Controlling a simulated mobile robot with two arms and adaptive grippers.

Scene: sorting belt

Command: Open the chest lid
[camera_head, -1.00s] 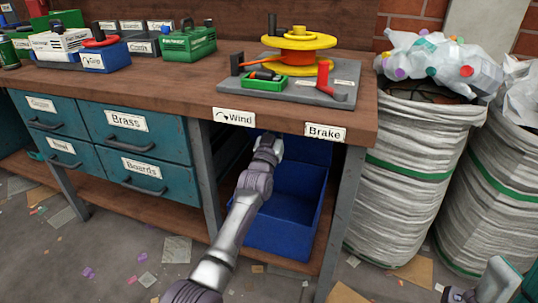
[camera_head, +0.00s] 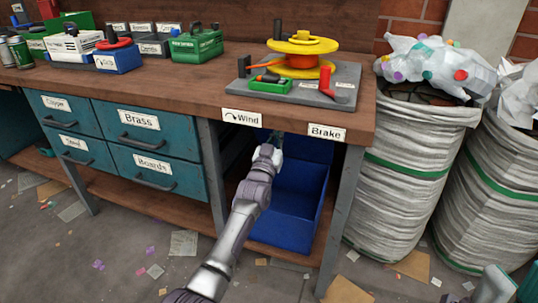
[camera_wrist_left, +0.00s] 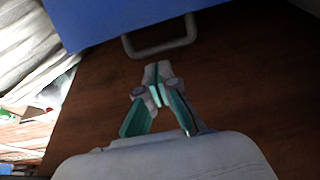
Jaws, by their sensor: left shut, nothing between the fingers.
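The blue chest (camera_head: 283,233) stands under the workbench, between its legs. Its top is open to view, and a darker blue panel, seemingly the raised lid (camera_head: 312,148), stands at its back under the bench top. My left gripper (camera_head: 276,138) is at the chest's upper left, near that panel, with its fingertips in shadow. In the left wrist view the left gripper (camera_wrist_left: 157,72) is shut and empty. It points at a pale loop handle (camera_wrist_left: 160,48) on the edge of a blue panel (camera_wrist_left: 120,18), apart from it. A grey and teal part, seemingly my right gripper (camera_head: 490,287), is cut off at bottom right.
The bench top (camera_head: 150,78) overhangs the chest closely. A bench leg (camera_head: 342,215) stands right of it, teal drawers (camera_head: 135,160) left. White sacks (camera_head: 410,190) stand further right. The floor (camera_head: 130,240) in front carries scattered scraps.

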